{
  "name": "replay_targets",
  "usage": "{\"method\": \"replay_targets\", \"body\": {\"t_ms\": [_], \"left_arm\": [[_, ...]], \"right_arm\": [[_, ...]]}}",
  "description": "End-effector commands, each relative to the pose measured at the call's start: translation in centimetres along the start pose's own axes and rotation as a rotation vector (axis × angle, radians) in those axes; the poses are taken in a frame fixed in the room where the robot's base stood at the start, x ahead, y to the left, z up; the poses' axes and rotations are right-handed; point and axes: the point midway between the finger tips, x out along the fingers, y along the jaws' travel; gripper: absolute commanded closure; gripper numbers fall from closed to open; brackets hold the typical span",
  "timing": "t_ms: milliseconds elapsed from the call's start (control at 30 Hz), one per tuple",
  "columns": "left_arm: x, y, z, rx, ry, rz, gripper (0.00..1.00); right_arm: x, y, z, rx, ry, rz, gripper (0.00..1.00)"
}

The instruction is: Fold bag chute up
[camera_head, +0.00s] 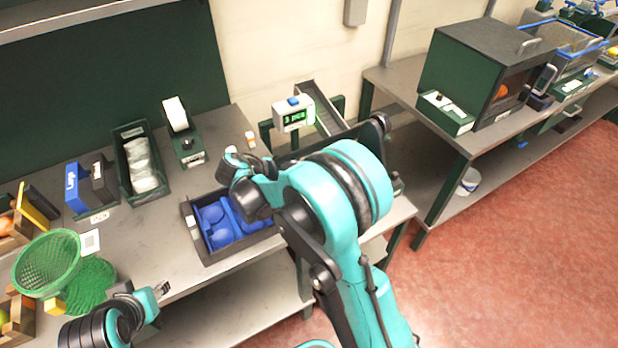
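The bag chute looks to be the sloping grey metal trough (320,107) behind the counter display, at the back of the left bench. Its lower end is hidden by my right arm, so its full pose cannot be told. The white counter display (293,115) beside it reads "3 pcs" in green. My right arm crosses the middle of the view in front of the chute, and its fingertips cannot be made out. My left gripper (162,289) is low at the left, over the bench's front edge and far from the chute. Its fingers are too small to judge.
A dark tray (190,218) with blue items lies left of my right arm. A bin of clear bags (130,160), a label printer (182,135) and a green mesh basket (45,262) stand further left. A dark green box (480,65) stands on the right bench.

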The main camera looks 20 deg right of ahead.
Motion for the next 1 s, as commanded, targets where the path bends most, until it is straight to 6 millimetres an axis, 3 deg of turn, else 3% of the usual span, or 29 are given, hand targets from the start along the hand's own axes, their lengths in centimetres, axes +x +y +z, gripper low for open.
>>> {"method": "replay_targets", "body": {"t_ms": [167,600,800,1000], "left_arm": [[0.0,0.0,0.0,0.0,0.0,0.0,0.6],[-0.1,0.0,0.0,0.0,0.0,0.0,0.6],[-0.1,0.0,0.0,0.0,0.0,0.0,0.6],[-0.1,0.0,0.0,0.0,0.0,0.0,0.6]], "right_arm": [[-1.7,0.0,0.0,-0.001,0.001,-0.001,0.1],[-10.6,-0.1,0.3,-0.004,0.0,-0.003,0.1],[-12.1,-0.1,0.3,-0.002,0.0,-0.002,0.1],[-12.2,-0.1,0.3,-0.002,0.0,-0.001,0.1]]}}
